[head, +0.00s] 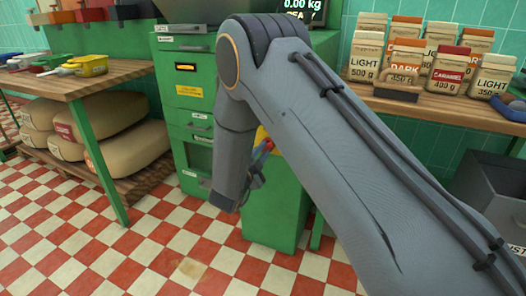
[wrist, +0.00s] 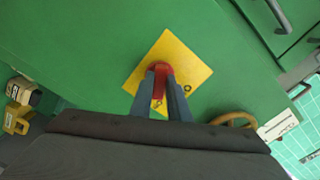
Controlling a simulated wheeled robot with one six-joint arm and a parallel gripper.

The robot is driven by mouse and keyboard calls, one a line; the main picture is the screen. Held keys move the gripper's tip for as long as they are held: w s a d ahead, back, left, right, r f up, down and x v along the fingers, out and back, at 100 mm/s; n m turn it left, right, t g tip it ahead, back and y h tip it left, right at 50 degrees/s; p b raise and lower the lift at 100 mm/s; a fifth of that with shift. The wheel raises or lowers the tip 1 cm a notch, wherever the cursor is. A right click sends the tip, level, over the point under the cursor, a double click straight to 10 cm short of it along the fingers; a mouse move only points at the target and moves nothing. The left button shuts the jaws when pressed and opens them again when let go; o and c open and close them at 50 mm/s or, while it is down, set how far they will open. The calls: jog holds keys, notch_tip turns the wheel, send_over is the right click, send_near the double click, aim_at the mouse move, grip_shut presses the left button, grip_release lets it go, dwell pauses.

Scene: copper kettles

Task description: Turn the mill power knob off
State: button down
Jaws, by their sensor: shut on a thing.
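The mill power knob (wrist: 161,68) is red and sits on a yellow diamond-shaped plate (wrist: 192,72) on a green panel, in the wrist view. My gripper (wrist: 160,78) is shut on the knob, with one finger on each side of it. The fingers hide much of the knob, and its setting cannot be read. In the head view, my gripper (head: 262,158) is at the green cabinet (head: 275,212), and my arm covers most of the knob area. A bit of the yellow plate (head: 263,136) shows beside the arm.
A green machine with drawers (head: 187,105) stands left of my arm. A wooden bench (head: 75,78) with scoops and sacks below is at the left. A wooden counter (head: 440,108) with labelled bags is at the right. The checkered floor (head: 150,250) in front is clear.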

jog(key=n+p, duration=0.4)
jog(key=n, duration=0.1)
jog(key=shift+s+n, duration=0.1)
jog(key=shift+n, duration=0.2)
jog(key=n+p, duration=0.3)
jog(key=n, duration=0.3)
dwell(0.4)
jog(key=c, duration=1.7)
grip_release()
jog(key=p+v, duration=0.1)
jog(key=v, duration=0.6)
jog(key=shift+s+a, duration=0.15)
jog(key=shift+s, duration=0.2)
